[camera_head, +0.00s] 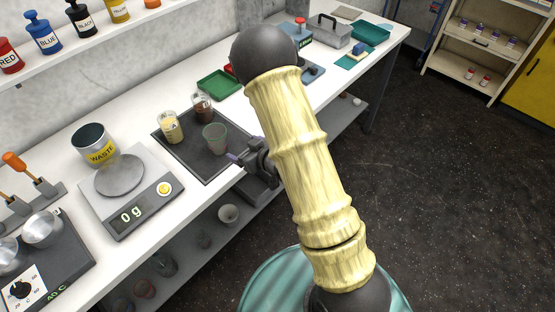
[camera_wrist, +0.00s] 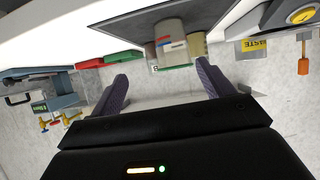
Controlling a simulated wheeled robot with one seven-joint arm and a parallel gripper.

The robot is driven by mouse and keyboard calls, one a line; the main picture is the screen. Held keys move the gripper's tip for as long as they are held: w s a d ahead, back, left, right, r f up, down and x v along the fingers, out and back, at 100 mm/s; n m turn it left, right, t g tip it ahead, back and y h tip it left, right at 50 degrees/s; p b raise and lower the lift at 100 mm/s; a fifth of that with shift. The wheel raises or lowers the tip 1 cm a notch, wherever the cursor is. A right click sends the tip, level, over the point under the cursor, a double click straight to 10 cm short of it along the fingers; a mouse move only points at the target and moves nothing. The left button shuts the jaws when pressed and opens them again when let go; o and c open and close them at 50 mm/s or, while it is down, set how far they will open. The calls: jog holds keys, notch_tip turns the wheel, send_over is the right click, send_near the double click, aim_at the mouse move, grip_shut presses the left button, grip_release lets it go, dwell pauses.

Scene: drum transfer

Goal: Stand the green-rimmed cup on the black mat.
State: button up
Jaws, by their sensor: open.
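The green-rimmed cup (camera_head: 214,138), clear with a greenish tint, stands upright on the black mat (camera_head: 190,158) in the head view. Two more cups share the mat: one with pale yellow contents (camera_head: 171,127) and one with dark brown contents (camera_head: 202,107). My gripper (camera_head: 235,157) is just right of the green-rimmed cup, apart from it, partly hidden by my arm. In the wrist view, tilted over, my gripper (camera_wrist: 163,84) is open and empty. A cup (camera_wrist: 169,40) with coloured marks shows beyond the fingers, in front of the black mat (camera_wrist: 120,27).
A scale (camera_head: 130,195) reading 0 g carries a round plate, with a WASTE pot (camera_head: 95,143) behind it. A hotplate (camera_head: 45,265) is at lower left. A green tray (camera_head: 219,85) lies behind the mat. A lower shelf below the table holds several cups.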

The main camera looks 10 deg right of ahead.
jog(key=s+d+r+m+g+h, duration=0.4)
jog(key=s+d+r+h, duration=0.25)
jog(key=d, duration=0.25)
jog(key=s+d+r+m+g, duration=0.1)
jog(key=s+r+g, duration=0.3)
jog(key=s, duration=0.8)
jog(key=shift+d+r+m, duration=0.15)
jog(key=shift+r+m, duration=0.35)
jog(key=shift+m, duration=0.1)
